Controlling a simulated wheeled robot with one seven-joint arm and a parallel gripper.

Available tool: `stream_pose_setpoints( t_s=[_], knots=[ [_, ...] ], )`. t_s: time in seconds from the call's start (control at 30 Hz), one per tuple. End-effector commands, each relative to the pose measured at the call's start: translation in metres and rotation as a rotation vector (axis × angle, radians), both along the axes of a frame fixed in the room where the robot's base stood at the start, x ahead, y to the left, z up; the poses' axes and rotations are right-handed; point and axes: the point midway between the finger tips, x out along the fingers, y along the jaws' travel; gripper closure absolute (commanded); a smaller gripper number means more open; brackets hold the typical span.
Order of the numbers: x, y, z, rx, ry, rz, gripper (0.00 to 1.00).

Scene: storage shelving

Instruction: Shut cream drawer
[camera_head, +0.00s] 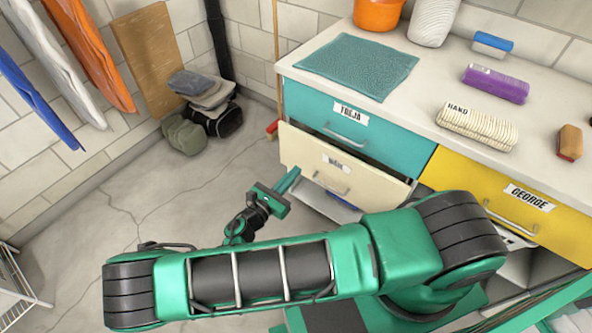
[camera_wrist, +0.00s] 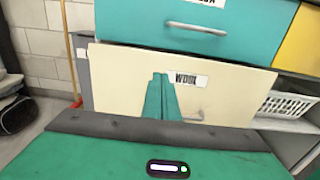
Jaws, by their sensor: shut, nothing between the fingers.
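The cream drawer (camera_head: 314,160) is partly open, sticking out below the teal drawer (camera_head: 385,131). In the wrist view the cream drawer's front (camera_wrist: 130,75) faces me, with a label and a metal handle, partly hidden by my fingers. My gripper (camera_head: 293,174) is shut and empty, in front of the cream drawer and left of its handle (camera_head: 330,184). In the wrist view my gripper (camera_wrist: 160,78) points at the drawer front beside the label. I cannot tell whether the fingertips touch it.
A yellow drawer (camera_head: 480,196) is at right, and a white basket (camera_wrist: 284,104) sits on the shelf. Bags (camera_head: 203,100) lie by the back wall.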

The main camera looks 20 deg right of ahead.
Motion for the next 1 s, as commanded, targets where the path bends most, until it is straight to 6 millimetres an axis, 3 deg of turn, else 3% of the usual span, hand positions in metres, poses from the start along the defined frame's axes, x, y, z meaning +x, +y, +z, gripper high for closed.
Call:
stream_pose_setpoints(
  t_s=[0.5,0.7,1.0],
  knots=[
    [0.054,-0.076,0.000,-0.001,-0.001,-0.004,1.00],
    [0.066,-0.091,0.001,0.001,-0.001,-0.002,1.00],
    [0.068,-0.095,0.000,0.001,0.000,-0.002,1.00]
  ],
)
